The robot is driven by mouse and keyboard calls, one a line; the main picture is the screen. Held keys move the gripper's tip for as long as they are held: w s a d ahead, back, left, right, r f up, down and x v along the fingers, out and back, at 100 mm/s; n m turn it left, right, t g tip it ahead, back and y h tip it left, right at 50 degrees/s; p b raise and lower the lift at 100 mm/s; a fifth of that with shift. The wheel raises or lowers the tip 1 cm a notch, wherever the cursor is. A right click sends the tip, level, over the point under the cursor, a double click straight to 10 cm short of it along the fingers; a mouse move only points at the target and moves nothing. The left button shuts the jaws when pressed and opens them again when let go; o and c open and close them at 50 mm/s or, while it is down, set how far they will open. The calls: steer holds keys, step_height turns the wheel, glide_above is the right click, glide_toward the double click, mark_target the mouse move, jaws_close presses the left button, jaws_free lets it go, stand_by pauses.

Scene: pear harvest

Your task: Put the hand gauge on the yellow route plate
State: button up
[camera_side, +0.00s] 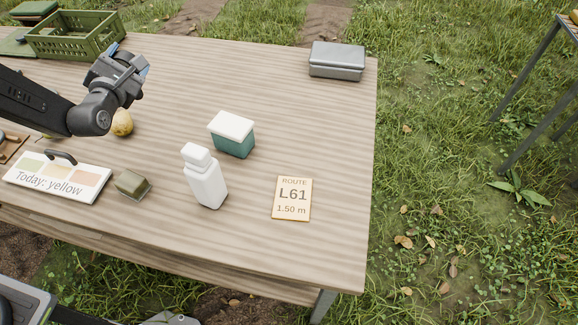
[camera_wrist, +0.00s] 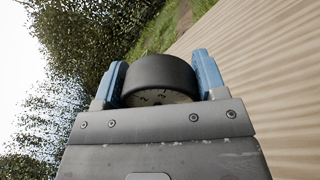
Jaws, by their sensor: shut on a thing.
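The hand gauge (camera_wrist: 160,75), a dark round body with a pale dial face, sits between the two blue fingers of my gripper (camera_wrist: 162,80) in the wrist view. My gripper (camera_side: 128,62) is shut on it and held above the table's left part in the side view. I cannot make the gauge out clearly there. The route plate (camera_side: 292,199), a flat cream-yellow card reading "ROUTE L61 1.50 m", lies on the table's right part. Its top is bare. My gripper is far to its upper left.
A white bottle (camera_side: 206,178) and a teal box with white lid (camera_side: 233,140) stand left of the plate. A small olive block (camera_side: 132,184), a "Today: yellow" board (camera_side: 58,178), a pear (camera_side: 122,123), a green crate (camera_side: 75,40) and a grey case (camera_side: 336,61) are also on the table.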

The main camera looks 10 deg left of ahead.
steer(key=s+d+m+g+h, duration=0.1)
steer(key=s+d+m+h, duration=0.3)
steer(key=d, duration=1.6)
steer(key=s+d+m+h, duration=0.1)
steer(key=s+d+h, duration=0.45)
steer(key=d, duration=1.35)
step_height(320, 180, down, 15)
steer(key=shift+a+f, duration=0.1)
steer(key=shift+f, duration=0.1)
steer(key=o, duration=1)
